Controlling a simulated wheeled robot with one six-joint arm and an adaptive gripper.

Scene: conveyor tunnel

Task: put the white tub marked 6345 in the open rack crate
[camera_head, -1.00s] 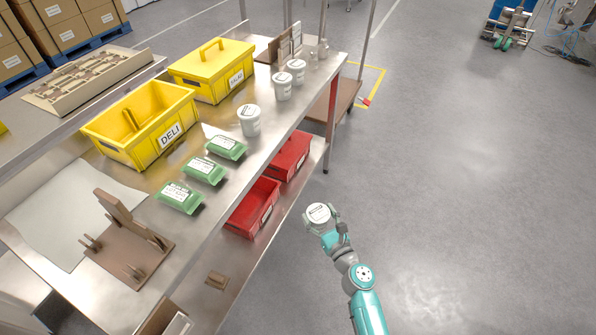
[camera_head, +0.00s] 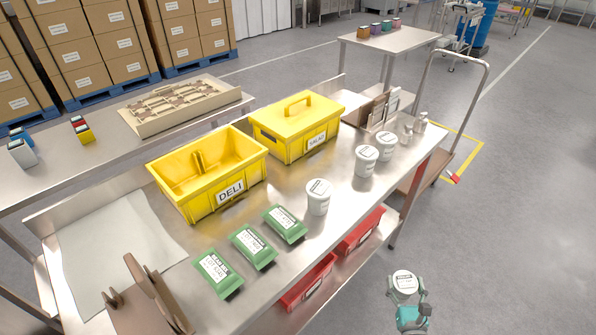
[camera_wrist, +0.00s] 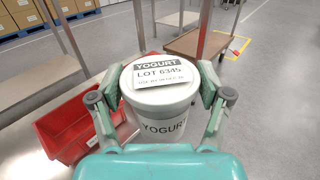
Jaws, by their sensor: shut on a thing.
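My gripper (camera_head: 405,293) is shut on a white tub (camera_head: 404,281), in the head view at lower right, beside the bench and over the floor. In the wrist view, the tub's lid (camera_wrist: 160,76) reads YOGURT, LOT 6345. The fingers (camera_wrist: 155,97) clasp its sides and it looks upright. An open yellow crate (camera_head: 231,194) marked DELI stands on the bench top. Beside it is a yellow crate (camera_head: 297,145) marked SALAD with its lid on. Two red crates (camera_head: 307,284) (camera_head: 360,234) sit on the lower shelf; one also shows in the wrist view (camera_wrist: 65,128).
A cart (camera_head: 430,165) stands beyond the bench's right end. The floor at right is clear.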

